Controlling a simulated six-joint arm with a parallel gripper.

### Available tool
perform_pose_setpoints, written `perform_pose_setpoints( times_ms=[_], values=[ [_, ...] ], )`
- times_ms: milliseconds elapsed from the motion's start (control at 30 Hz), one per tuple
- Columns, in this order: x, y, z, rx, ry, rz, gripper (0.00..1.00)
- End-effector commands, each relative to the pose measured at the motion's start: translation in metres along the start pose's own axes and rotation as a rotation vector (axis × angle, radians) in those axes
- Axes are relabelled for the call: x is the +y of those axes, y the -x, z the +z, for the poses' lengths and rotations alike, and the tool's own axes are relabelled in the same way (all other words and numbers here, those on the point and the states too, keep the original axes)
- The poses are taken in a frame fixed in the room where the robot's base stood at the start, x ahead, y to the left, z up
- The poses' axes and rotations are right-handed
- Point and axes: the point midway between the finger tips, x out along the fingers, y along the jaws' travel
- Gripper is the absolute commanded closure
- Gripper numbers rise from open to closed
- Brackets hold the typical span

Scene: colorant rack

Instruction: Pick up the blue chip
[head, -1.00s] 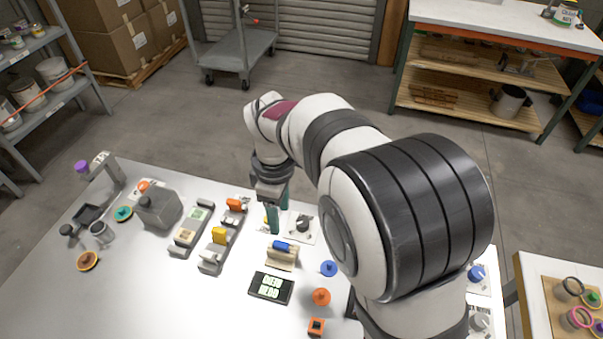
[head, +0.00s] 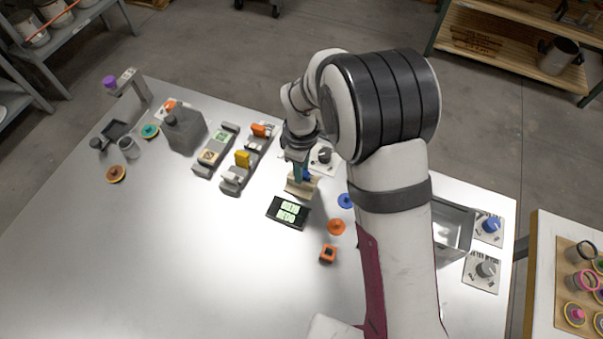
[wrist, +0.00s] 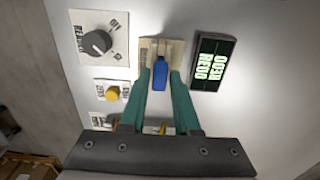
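The blue chip (wrist: 160,78) stands in a pale wooden holder (wrist: 174,50) in the wrist view. In the head view only a bit of blue (head: 308,177) shows beside my gripper, above the holder (head: 300,189). My gripper (wrist: 161,74) points down at the holder, with one teal finger on each side of the blue chip. The fingers look apart, with narrow gaps to the chip. In the head view my gripper (head: 299,175) is partly hidden by the wrist.
A black display (head: 288,212) lies in front of the holder. The front left of the table is clear.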

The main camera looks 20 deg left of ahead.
Motion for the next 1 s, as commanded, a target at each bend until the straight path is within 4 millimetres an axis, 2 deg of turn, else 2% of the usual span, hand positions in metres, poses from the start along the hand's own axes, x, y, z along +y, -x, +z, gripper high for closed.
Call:
perform_pose_setpoints(
  times_ms=[33, 133, 167, 567, 667, 833, 1000],
  values=[
    [0.000, 0.000, 0.000, 0.000, 0.000, 0.000, 0.80],
    [0.000, 0.000, 0.000, 0.000, 0.000, 0.000, 0.98],
    [0.000, 0.000, 0.000, 0.000, 0.000, 0.000, 1.00],
    [0.000, 0.002, 0.000, 0.000, 0.000, 0.000, 1.00],
    [0.001, 0.010, 0.000, 0.001, 0.000, 0.002, 1.00],
    [0.001, 0.040, -0.001, 0.003, 0.000, 0.003, 1.00],
    [0.006, 0.063, 0.035, 0.001, -0.005, 0.002, 1.00]
  ],
)
